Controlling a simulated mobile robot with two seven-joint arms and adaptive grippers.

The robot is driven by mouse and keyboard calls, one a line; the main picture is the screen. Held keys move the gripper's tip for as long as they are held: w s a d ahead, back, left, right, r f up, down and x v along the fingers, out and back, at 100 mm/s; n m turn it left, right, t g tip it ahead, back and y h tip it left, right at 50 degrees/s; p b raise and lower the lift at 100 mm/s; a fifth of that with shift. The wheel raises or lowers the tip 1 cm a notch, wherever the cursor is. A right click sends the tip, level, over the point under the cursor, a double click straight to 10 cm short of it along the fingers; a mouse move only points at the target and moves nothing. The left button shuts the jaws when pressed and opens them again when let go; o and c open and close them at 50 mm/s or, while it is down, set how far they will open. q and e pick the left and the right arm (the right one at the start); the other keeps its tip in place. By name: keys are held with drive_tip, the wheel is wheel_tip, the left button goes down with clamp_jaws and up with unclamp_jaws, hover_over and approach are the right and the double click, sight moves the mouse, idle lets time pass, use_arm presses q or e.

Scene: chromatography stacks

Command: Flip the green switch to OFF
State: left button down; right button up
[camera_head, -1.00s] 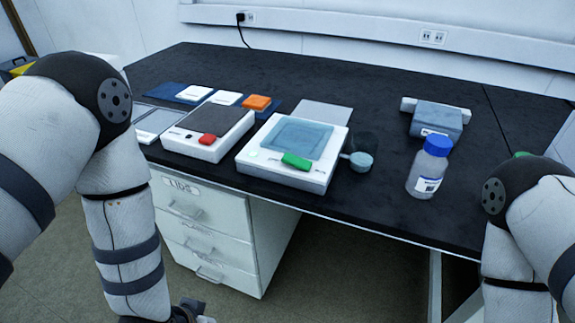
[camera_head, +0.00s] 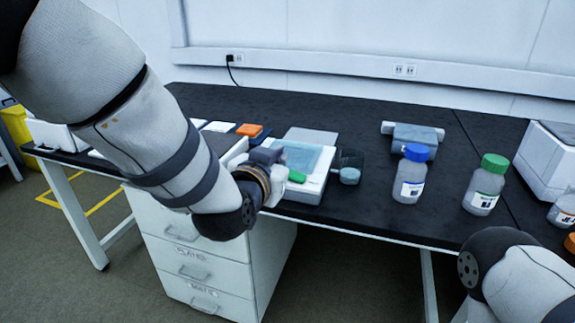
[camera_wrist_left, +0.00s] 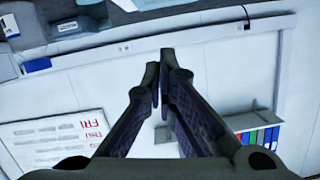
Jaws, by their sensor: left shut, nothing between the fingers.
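The green switch (camera_head: 297,176) sits on the front edge of a white device (camera_head: 312,187) with a pale blue top, near the table's front edge. Its position is too small to read. My left arm reaches across from the left, and its gripper (camera_head: 272,156) is just left of the green switch, partly in front of the device. I cannot tell whether it touches. In the left wrist view the left fingers (camera_wrist_left: 164,62) are together and empty; the switch does not show there. My right gripper is out of view; only part of its arm shows.
A blue-capped bottle (camera_head: 411,175) and a green-capped bottle (camera_head: 485,185) stand farther right. An orange block (camera_head: 249,130) lies behind my left arm. The table (camera_head: 380,213) is bare between cup and blue-capped bottle.

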use_arm(q)
drive_tip(key=b, duration=0.2)
hover_over(292, 176)
drive_tip(key=s, duration=0.2)
drive_tip(key=f, duration=0.2)
drive_tip(key=shift+w+a+f, duration=0.25)
drive_tip(key=shift+f, duration=0.15)
drive_tip(key=f, duration=0.1)
drive_tip(key=w+f, duration=0.1)
drive_tip(key=shift+a+f, duration=0.15)
drive_tip(key=shift+f, duration=0.25)
drive_tip(key=shift+a+f, duration=0.1)
drive_tip(key=shift+f, duration=0.3)
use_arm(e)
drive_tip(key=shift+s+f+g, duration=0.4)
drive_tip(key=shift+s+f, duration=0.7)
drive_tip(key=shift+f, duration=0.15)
